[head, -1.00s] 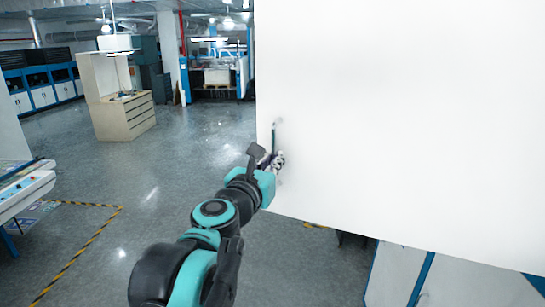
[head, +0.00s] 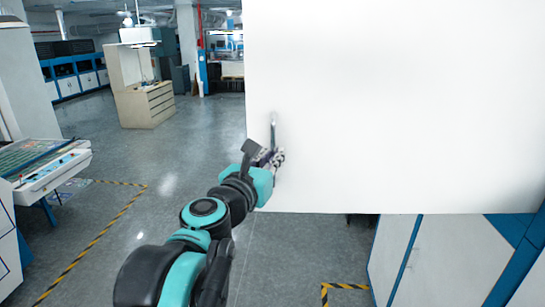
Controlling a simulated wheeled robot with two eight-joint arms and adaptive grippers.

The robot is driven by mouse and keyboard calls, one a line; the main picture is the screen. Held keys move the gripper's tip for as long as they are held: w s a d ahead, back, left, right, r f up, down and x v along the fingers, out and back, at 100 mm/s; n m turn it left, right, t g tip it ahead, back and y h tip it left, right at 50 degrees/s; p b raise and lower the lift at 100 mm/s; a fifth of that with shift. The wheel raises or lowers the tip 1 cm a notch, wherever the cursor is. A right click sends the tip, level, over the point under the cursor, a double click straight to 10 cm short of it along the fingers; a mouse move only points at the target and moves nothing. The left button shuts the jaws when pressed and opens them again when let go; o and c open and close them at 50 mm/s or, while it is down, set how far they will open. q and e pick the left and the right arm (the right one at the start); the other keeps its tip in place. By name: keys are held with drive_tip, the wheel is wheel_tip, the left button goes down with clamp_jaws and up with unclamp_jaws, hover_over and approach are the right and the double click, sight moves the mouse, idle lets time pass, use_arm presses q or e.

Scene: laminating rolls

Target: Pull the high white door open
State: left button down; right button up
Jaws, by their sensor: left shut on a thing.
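The high white door (head: 400,105) fills the upper right of the head view as a large plain panel. A slim upright metal handle (head: 273,128) stands near its left edge. My left gripper (head: 272,157) is at the lower part of this handle and shut on it. The fingers are small in the picture and partly hidden by the gripper body. My right gripper is not in the view.
Below the door are white and blue cabinet fronts (head: 450,258). A machine with a control panel (head: 45,165) stands at the left. A beige drawer cabinet (head: 146,104) stands farther back. Grey floor (head: 175,165) with yellow-black tape lies open between them.

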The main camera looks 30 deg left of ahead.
use_arm(q)
drive_tip(key=shift+s, duration=0.1)
idle(0.3)
drive_tip(key=c, duration=1.9)
unclamp_jaws()
drive_tip(key=shift+s, duration=0.1)
drive_tip(key=s, duration=1.2)
drive_tip(key=shift+d, duration=0.4)
